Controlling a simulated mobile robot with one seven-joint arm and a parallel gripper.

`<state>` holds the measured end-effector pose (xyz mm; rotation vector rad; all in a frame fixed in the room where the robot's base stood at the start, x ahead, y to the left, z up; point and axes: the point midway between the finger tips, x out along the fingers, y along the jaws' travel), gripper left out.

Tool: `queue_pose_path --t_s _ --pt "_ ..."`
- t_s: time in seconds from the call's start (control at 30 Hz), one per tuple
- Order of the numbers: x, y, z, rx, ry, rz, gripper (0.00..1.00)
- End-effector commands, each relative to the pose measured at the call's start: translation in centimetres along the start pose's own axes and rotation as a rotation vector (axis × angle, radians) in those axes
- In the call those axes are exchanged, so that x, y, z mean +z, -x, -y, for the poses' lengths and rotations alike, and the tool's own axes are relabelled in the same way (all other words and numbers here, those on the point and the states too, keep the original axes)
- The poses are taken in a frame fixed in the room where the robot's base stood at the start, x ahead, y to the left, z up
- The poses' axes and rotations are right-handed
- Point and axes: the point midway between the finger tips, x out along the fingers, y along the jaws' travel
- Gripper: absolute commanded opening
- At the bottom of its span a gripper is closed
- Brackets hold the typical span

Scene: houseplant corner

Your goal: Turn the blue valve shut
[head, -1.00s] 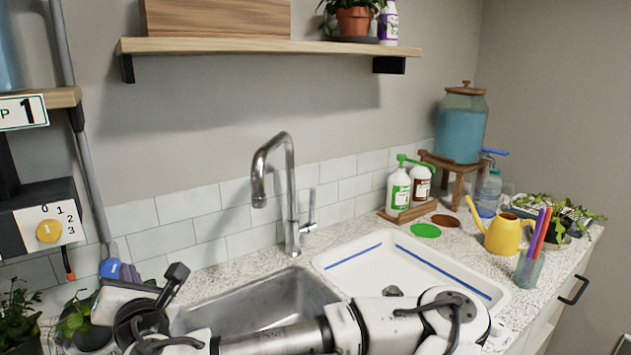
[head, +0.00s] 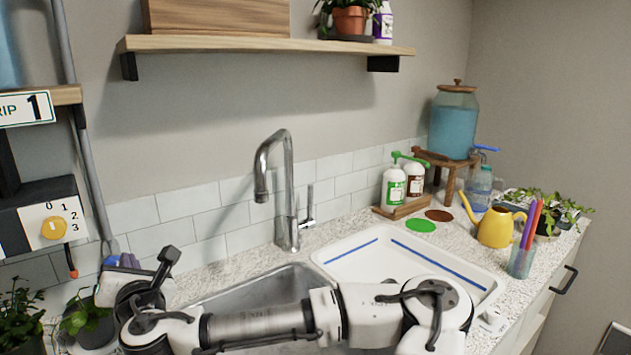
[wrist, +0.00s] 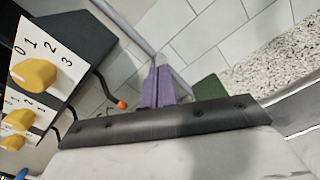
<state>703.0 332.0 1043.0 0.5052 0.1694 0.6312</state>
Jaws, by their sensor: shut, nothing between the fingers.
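A blue piece (head: 109,261), which looks like the valve, shows at the lower end of the grey wall pipe (head: 88,165) in the head view. It is small and partly covered there, so its handle angle cannot be told. My gripper (head: 128,260) has purple fingers and is right beside the blue piece; I cannot tell whether they touch. In the wrist view, my gripper (wrist: 157,84) has its fingers together and empty, in front of the grey pipe. I cannot make out the valve near the fingers in that view.
A control panel (head: 45,225) with a yellow knob stands left of my gripper. An orange-tipped black cable (wrist: 121,104) hangs close by. Potted plants (head: 88,322) stand below. The sink (head: 290,285) and tap (head: 286,190) are right of my gripper.

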Motion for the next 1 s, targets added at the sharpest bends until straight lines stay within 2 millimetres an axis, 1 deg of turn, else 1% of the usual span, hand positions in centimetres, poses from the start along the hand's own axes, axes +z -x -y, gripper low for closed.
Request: queue_pose_path --t_s 0.1,0.23,0.67,1.0 --pt "-0.08 -0.87 -0.04 0.001 0.000 0.000 0.00" --pt "-0.01 -1.28 0.00 0.000 0.000 0.001 0.00" --pt "-0.07 -1.30 -0.03 0.000 0.000 0.000 0.00" --pt "-0.49 -1.30 -0.13 0.001 0.000 -0.001 0.00"
